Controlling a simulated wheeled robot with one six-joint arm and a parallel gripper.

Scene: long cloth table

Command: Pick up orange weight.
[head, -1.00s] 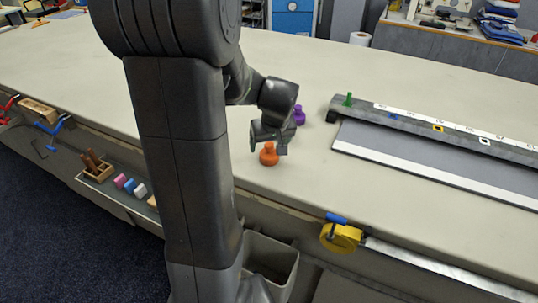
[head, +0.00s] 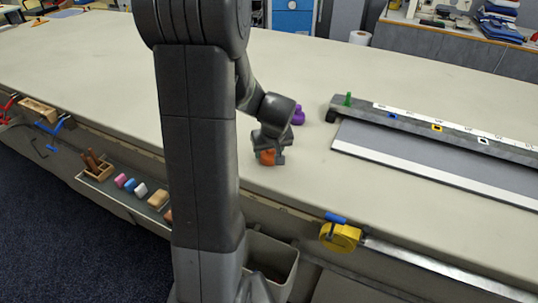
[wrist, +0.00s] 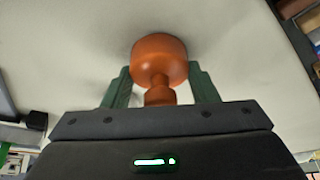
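The orange weight (head: 267,158) stands on the cloth table, partly covered by my gripper in the head view. In the wrist view the orange weight (wrist: 160,58) shows its wide round body and a narrower knob pointing toward my palm. My gripper (head: 268,160) is low over the table, around the weight. In the wrist view its green fingers (wrist: 160,82) stand on either side of the weight, wide apart, with clear gaps beside the knob. Whether the fingers touch the body is hard to tell.
A purple weight (head: 298,116) stands just behind my gripper. A grey board with a marked rail (head: 440,135) and a green peg (head: 348,99) lies to the right. A yellow tape measure (head: 340,237) is at the front edge. The table's left part is clear.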

